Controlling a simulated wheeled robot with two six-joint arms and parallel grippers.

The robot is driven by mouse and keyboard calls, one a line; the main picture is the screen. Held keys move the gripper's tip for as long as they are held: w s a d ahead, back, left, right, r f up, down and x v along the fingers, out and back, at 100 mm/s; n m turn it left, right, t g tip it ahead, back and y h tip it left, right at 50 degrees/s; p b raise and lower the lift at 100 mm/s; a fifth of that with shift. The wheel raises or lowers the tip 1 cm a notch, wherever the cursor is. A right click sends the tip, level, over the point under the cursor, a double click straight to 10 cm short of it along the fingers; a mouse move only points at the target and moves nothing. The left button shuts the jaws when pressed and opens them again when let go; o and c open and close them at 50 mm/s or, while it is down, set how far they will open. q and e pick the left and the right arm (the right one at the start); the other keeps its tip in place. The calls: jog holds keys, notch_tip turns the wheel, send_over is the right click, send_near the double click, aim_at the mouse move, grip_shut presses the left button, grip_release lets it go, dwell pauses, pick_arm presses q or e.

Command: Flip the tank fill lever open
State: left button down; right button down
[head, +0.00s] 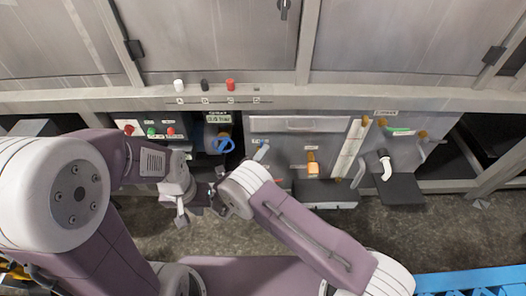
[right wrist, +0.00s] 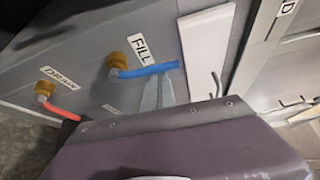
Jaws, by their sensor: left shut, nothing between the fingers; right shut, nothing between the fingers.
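The fill lever (right wrist: 148,71) is a blue handle on a brass valve beside a FILL label in the right wrist view. It points right from the valve. My left gripper (head: 182,216) is shut and empty, further left, in front of the machine.
A red drain lever (right wrist: 63,111) sits near the fill lever by a DRAIN label. A purple and grey part of mine fills the lower right wrist view. A sink-like unit with a black tray (head: 402,190) stands right.

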pick_arm(q)
jog(key=shift+a+r, duration=0.1)
jog(key=shift+a, duration=0.15)
pick_arm(e)
jog(key=shift+a, duration=0.25)
dwell(0.3)
